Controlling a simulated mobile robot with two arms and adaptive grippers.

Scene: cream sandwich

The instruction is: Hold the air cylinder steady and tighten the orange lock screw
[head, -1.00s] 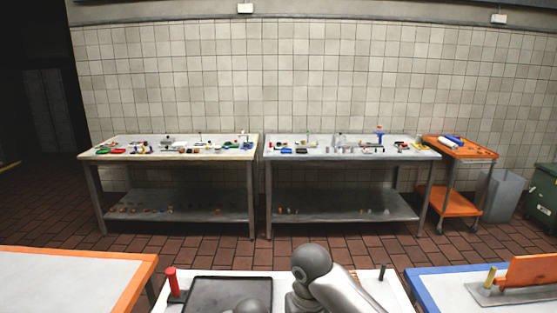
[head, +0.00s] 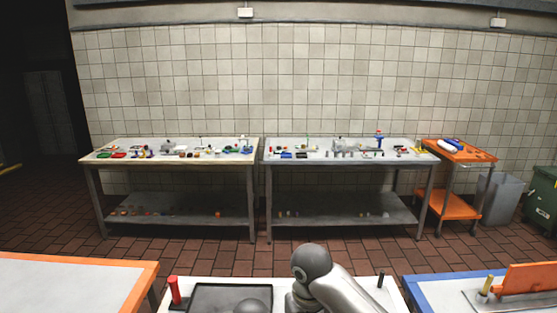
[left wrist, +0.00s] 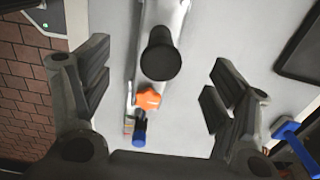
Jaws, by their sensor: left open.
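In the left wrist view, a grey metal body (left wrist: 187,14) with a black round end (left wrist: 160,58) lies on a pale surface; it looks like the air cylinder. An orange knob (left wrist: 148,99), likely the lock screw, sits just below the black end. A blue-tipped part (left wrist: 139,132) is below it. My left gripper (left wrist: 155,78) is open, its fingers on either side of the black end and knob, with gaps at both sides. In the head view neither gripper can be made out. My right gripper does not show.
A dark tray (left wrist: 305,45) and a blue piece (left wrist: 292,131) are at the right of the wrist view. In the head view, a red post (head: 174,290) stands beside a dark tray (head: 231,288). A blue-edged table (head: 440,278) is at right, an orange-edged table (head: 150,275) at left.

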